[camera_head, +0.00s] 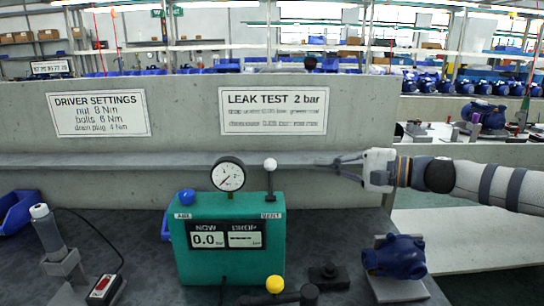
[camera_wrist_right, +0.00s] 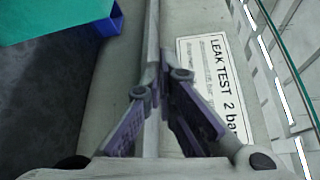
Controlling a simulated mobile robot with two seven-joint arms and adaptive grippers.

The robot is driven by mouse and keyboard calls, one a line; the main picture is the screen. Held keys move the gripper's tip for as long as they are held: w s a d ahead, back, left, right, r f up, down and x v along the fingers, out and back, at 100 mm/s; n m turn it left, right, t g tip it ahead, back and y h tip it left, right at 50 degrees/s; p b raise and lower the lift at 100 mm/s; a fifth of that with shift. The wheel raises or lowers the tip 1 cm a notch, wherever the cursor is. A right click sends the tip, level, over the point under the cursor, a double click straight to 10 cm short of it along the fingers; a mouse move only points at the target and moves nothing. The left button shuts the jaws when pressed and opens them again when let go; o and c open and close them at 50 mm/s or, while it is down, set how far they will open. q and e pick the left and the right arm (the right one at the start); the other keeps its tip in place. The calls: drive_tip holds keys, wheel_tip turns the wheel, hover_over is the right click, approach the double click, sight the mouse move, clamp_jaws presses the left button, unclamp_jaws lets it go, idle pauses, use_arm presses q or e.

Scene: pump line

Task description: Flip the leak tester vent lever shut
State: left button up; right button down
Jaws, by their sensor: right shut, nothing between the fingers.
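The green leak tester (camera_head: 230,260) stands on the dark bench in the head view, with its gauge (camera_head: 228,174) on top. Its vent lever (camera_head: 270,180) stands upright with a white ball on top, above the VENT label. My right gripper (camera_head: 335,165) is to the right of the lever, its fingers pointing left at about ball height, apart from it. The fingers are shut and empty. In the right wrist view the gripper (camera_wrist_right: 153,60) shows its closed fingers, with a green surface of the tester (camera_wrist_right: 50,15) at top left. My left gripper is not in view.
A grey wall with a ledge (camera_head: 130,160) and a LEAK TEST sign (camera_head: 273,110) runs behind the tester. A blue knob (camera_head: 186,197) sits at the tester's AIR side. A blue pump (camera_head: 395,257) stands right, a yellow knob (camera_head: 275,284) in front, a screwdriver (camera_head: 48,232) left.

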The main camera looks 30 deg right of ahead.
sight(270, 176)
drive_tip(key=f+b+x, duration=0.1)
drive_tip(key=b+x, duration=0.3)
drive_tip(key=x, duration=0.6)
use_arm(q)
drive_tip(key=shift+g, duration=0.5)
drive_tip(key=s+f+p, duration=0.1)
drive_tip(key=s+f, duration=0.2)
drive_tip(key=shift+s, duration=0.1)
use_arm(e)
drive_tip(key=s, duration=0.1)
drive_tip(key=s+a+r, duration=0.2)
drive_tip(key=shift+s+a, duration=0.25)
drive_tip(key=shift+s, duration=0.15)
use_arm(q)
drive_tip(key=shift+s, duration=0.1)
use_arm(e)
drive_tip(key=shift+f, duration=0.1)
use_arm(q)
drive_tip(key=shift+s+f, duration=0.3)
use_arm(e)
drive_tip(key=shift+s+a+n, duration=0.1)
drive_tip(key=shift+s+n, duration=0.05)
drive_tip(key=shift+n, duration=0.15)
